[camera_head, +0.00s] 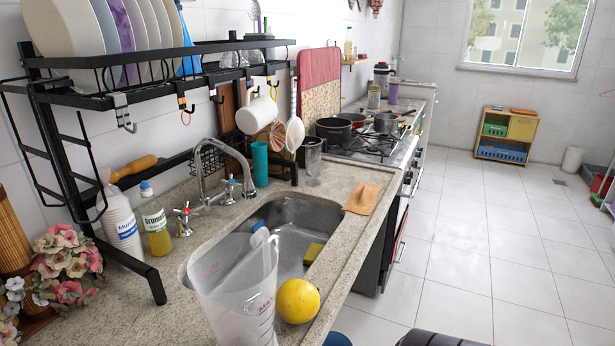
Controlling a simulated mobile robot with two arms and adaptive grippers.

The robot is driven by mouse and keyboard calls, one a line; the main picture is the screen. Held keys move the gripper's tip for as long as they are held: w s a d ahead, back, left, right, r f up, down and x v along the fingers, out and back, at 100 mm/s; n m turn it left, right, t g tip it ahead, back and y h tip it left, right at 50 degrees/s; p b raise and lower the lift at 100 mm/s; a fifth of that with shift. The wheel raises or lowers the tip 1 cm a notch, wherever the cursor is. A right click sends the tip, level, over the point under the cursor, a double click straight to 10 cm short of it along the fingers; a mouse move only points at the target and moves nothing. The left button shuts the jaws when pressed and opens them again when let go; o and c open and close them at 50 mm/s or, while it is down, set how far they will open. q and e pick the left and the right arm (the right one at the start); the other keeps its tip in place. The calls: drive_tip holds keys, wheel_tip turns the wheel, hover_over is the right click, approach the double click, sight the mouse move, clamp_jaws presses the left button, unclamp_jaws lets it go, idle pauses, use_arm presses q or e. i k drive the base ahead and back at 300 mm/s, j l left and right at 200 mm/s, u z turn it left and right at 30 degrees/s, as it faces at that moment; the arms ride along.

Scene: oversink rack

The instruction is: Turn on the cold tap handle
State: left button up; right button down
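A chrome tap (205,168) with a tall curved spout stands on the counter behind the sink basin (293,214). One cross-shaped tap handle (184,216) is to the left of the spout and shows small red marks. Another tap handle (229,188) is to the right of the spout, partly overlapping chrome fittings. Colour marks are too small to tell surely which handle is cold. No water stream is visible from the spout. Neither of my grippers is in view.
A clear measuring jug (235,300) and a yellow ball-shaped fruit (297,300) stand at the near sink edge. A yellow-labelled bottle (155,222) and white bottle (121,218) are left of the tap.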

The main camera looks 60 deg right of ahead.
sight(232, 183)
drive_tip(key=l+z, duration=0.1)
drive_tip(key=z, duration=0.3)
drive_tip(key=l+z, duration=0.1)
drive_tip(key=z, duration=0.35)
drive_tip(key=l+z, duration=0.1)
drive_tip(key=z, duration=0.3)
drive_tip(key=u, duration=0.35)
drive_tip(key=l+u, duration=0.4)
drive_tip(key=l, duration=0.4)
drive_tip(key=l+u, duration=0.4)
drive_tip(key=l, duration=0.45)
